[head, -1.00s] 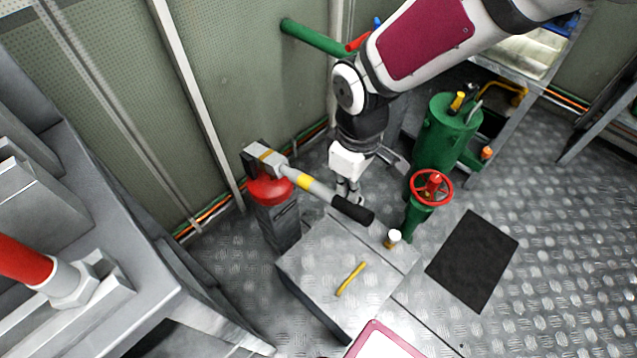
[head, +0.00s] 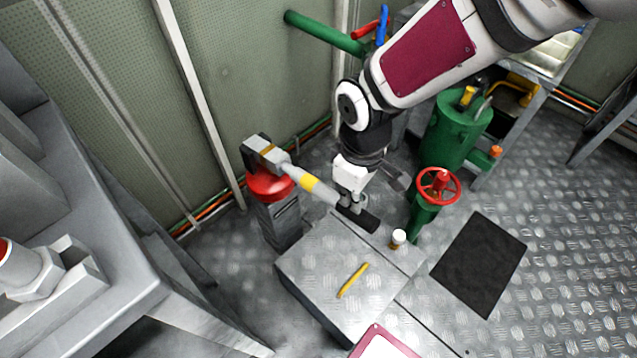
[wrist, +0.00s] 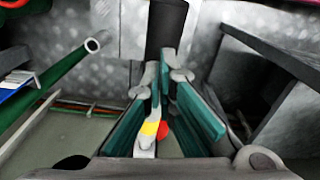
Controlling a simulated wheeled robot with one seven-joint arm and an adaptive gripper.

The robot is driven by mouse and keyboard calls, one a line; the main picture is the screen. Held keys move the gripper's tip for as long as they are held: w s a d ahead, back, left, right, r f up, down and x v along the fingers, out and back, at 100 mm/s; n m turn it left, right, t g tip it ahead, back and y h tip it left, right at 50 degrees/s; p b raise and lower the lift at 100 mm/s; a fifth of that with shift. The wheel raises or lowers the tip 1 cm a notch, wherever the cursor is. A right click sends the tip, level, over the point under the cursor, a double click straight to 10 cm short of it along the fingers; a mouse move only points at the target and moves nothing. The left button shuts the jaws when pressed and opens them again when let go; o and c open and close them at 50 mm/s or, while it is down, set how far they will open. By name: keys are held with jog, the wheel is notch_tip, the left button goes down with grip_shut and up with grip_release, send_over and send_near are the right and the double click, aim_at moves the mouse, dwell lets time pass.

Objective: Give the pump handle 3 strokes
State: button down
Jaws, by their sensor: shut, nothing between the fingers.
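The pump handle (head: 304,179) is a grey bar with a yellow band and a black grip (head: 368,220). It slopes down to the right from the pump's dark pillar with a red cap (head: 269,184). My gripper (head: 351,205) is shut and empty, over the handle at the inner end of the black grip, and hides part of the bar. In the wrist view, my fingertips (wrist: 168,74) overlap the handle line. The black grip (wrist: 166,28) shows beyond them and the yellow band (wrist: 150,128) between the finger bodies. Contact cannot be told.
A red handwheel (head: 438,186) on a green valve stands at right. A dark mat (head: 480,264) lies on open floor.

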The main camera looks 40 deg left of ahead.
notch_tip(320, 180, down, 10)
jog(key=b, duration=0.7)
jog(key=shift+d+f+b, duration=0.15)
jog(key=shift+d+b, duration=0.2)
jog(key=shift+d, duration=0.05)
dwell(0.5)
jog(key=shift+a+r+p, duration=0.2)
jog(key=shift+r+p, duration=1.95)
jog(key=shift+r, duration=0.55)
jog(key=shift+a+r+p, duration=0.25)
jog(key=shift+r+p, duration=1.95)
jog(key=shift+r, duration=0.5)
jog(key=shift+a+r+p, duration=0.2)
jog(key=shift+r+p, duration=1.95)
jog(key=shift+r, duration=0.55)
jog(key=shift+f, duration=0.1)
